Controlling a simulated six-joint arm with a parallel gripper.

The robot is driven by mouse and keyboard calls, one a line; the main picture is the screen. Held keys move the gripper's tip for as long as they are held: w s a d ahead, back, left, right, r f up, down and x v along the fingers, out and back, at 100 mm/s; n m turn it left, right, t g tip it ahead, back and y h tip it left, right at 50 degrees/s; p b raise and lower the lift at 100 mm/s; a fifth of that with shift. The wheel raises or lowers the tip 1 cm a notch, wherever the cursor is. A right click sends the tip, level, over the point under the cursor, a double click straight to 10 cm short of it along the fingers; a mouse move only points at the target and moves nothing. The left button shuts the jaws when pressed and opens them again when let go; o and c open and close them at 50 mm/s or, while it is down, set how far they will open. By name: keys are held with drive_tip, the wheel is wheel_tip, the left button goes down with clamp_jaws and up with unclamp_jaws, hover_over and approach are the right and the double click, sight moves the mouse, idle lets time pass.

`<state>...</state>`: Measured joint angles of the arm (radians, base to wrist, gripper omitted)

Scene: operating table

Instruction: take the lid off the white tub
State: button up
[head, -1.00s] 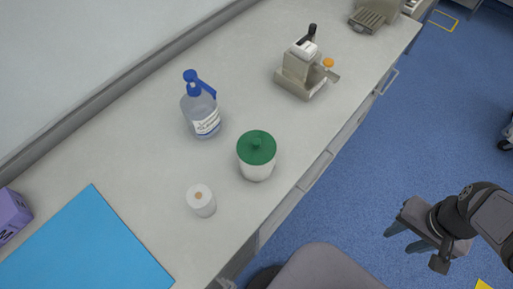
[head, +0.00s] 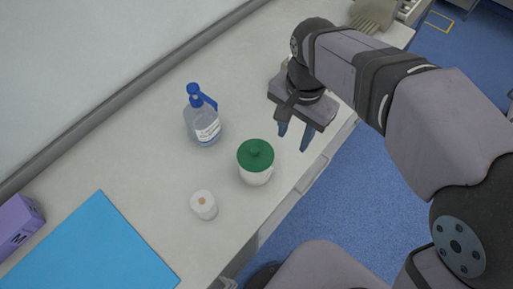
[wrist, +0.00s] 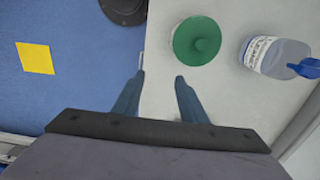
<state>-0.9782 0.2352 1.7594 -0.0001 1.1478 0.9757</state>
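The white tub (head: 256,177) stands upright on the counter with its green lid (head: 255,154) on top; the lid has a small round knob. In the wrist view the green lid (wrist: 197,41) is seen from above, beyond the fingertips and a little to the right. My gripper (head: 294,140) is open and empty. In the head view it is above and to the right of the tub, apart from it. In the wrist view my gripper (wrist: 160,76) has its two blue-grey fingers spread, with nothing between them.
A clear bottle (head: 202,122) with a blue pump stands behind the tub, to the left. A white roll (head: 204,205) stands to the front left. A blue sheet (head: 95,245) and a purple box (head: 20,227) lie further left. The counter edge is close on the tub's right.

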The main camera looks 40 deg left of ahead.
wheel_tip(320, 180, up, 3)
hover_over(256, 150)
drive_tip(key=shift+f+p, duration=0.1)
drive_tip(key=shift+p, duration=0.2)
drive_tip(key=shift+a+f+p, duration=0.1)
drive_tip(key=shift+f+p, duration=1.5)
drive_tip(key=shift+f, duration=2.1)
clamp_jaws()
